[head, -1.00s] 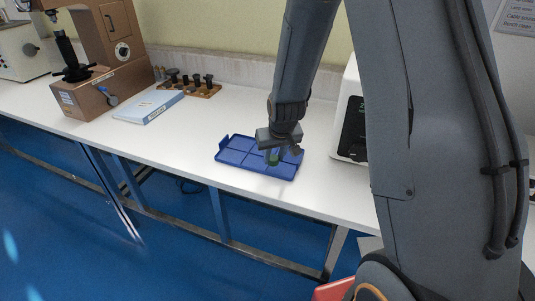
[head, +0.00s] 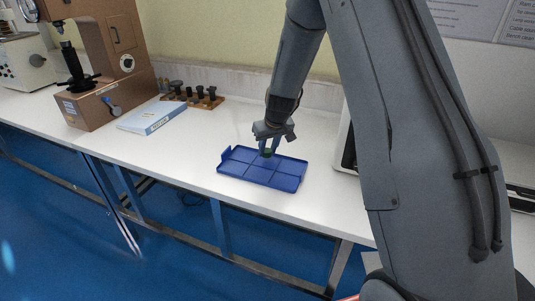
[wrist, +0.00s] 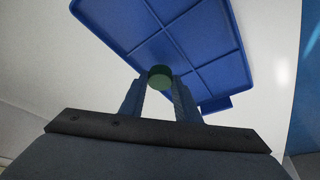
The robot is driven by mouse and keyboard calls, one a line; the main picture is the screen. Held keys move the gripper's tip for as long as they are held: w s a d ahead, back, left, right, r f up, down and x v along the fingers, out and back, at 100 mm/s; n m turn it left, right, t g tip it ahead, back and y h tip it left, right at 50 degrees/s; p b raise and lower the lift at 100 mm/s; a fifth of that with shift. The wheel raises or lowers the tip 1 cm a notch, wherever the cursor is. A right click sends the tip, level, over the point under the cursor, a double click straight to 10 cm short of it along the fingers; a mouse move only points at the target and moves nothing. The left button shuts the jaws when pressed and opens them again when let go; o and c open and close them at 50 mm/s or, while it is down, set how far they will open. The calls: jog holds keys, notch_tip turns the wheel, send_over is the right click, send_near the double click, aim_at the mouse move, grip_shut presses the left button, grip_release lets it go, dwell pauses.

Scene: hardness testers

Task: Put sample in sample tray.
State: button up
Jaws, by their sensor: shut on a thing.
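The sample (wrist: 160,77) is a small dark green round piece between my fingertips in the wrist view. My gripper (head: 268,148) is shut on it, and it shows small and dark in the head view (head: 267,153). The sample tray (head: 236,173) is a flat blue tray with several shallow compartments, lying on the white bench. The gripper is over the tray's far edge in the head view. In the wrist view the tray (wrist: 190,45) fills the top middle behind the sample. I cannot tell how high the sample is above the tray.
A light blue book (head: 152,119) lies left of the tray on the bench (head: 190,152). A brown tester (head: 105,100) and a wooden rack of dark parts (head: 205,101) stand farther back. A white machine (head: 345,145) stands to the right, partly hidden by my arm.

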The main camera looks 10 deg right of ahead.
jog(key=shift+f, duration=1.2)
jog(key=shift+f, duration=0.15)
jog(key=o, duration=1.1)
jog(key=shift+c, duration=0.2)
jog(key=shift+r, duration=0.3)
jog(key=a+b+v, duration=0.1)
jog(key=b+v, duration=0.1)
jog(key=v, duration=0.9)
jog(key=s+m+g, duration=0.1)
jog(key=s+g, duration=0.2)
jog(key=s, duration=2.7)
jog(key=shift+s+f+m+g+h, duration=0.25)
jog(key=shift+s+m+g+h, duration=0.05)
jog(key=shift+s+m+g, duration=0.1)
jog(key=shift+c, duration=0.2)
